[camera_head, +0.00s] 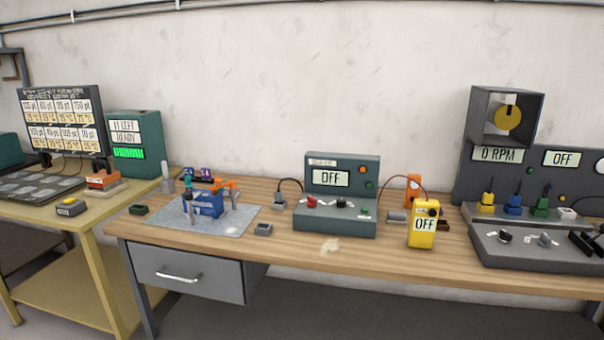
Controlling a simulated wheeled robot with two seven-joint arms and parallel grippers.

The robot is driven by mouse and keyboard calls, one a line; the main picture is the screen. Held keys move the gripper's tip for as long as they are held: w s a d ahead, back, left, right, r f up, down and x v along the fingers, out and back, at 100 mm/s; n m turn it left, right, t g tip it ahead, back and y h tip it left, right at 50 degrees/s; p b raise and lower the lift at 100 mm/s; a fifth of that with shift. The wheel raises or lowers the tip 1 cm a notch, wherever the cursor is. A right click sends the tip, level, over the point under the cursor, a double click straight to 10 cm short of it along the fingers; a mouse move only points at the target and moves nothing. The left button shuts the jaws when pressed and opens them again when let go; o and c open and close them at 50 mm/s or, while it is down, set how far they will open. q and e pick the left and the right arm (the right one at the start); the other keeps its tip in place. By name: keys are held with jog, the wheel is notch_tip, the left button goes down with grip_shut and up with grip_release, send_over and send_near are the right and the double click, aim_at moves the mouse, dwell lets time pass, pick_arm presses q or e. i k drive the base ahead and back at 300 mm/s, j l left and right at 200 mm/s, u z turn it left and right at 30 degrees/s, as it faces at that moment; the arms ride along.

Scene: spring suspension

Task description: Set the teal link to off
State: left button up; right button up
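Small upright posts stand around the blue block. Behind it are two small dark number labels (197,174). Neither of my grippers is in view.
A dark teal bench unit (335,219) reads OFF. Right of it are a yellow meter (422,236) reading OFF and a grey machine (500,246) with 0 RPM and OFF displays. A teal box (133,115) reads READY at the left. The wooden bench's (300,253) front strip is mostly clear.

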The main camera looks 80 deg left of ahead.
aim_at(187, 179)
jog(key=k+l+u, duration=0.1)
jog(key=u, duration=3.3)
jog(key=i+j+u, duration=0.15)
jog(key=i+j, duration=0.05)
jog(key=j, duration=0.05)
